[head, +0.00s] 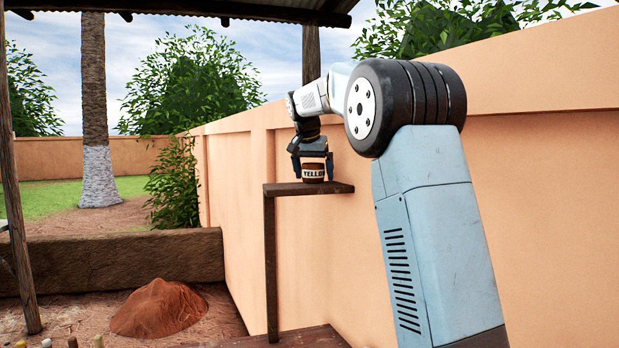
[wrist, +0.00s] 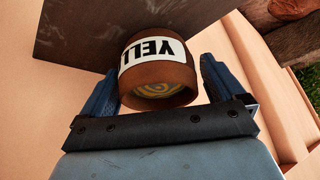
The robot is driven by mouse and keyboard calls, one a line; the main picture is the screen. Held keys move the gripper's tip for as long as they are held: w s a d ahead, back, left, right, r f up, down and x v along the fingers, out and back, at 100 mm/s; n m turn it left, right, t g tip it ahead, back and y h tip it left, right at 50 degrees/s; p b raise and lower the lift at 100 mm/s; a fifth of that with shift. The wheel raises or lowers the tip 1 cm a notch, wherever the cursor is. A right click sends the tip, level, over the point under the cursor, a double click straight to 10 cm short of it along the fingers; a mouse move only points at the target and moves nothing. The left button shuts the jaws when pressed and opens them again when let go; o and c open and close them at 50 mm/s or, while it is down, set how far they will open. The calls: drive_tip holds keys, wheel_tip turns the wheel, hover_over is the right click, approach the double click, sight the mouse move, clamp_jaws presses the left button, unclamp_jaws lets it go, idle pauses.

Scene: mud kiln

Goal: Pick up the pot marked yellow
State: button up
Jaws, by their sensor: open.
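The brown pot (head: 313,167) stands upright on a small dark wooden shelf (head: 275,189) by the wall. My gripper (head: 312,176) reaches down over the pot from above, a finger on each side. In the wrist view my gripper (wrist: 160,88) is open around the pot, with a small gap visible at the right finger. Contact at the left finger is unclear.
The peach wall (head: 540,200) runs close behind the shelf. A wooden post (head: 271,265) holds up the shelf's left end above a lower dark board (head: 290,338). A red soil heap (head: 160,308) lies lower left, with several small objects at the bottom left edge.

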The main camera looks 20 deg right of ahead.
drive_tip(key=shift+c, duration=0.4)
drive_tip(key=c, duration=1.1)
drive_tip(key=shift+r, duration=0.1)
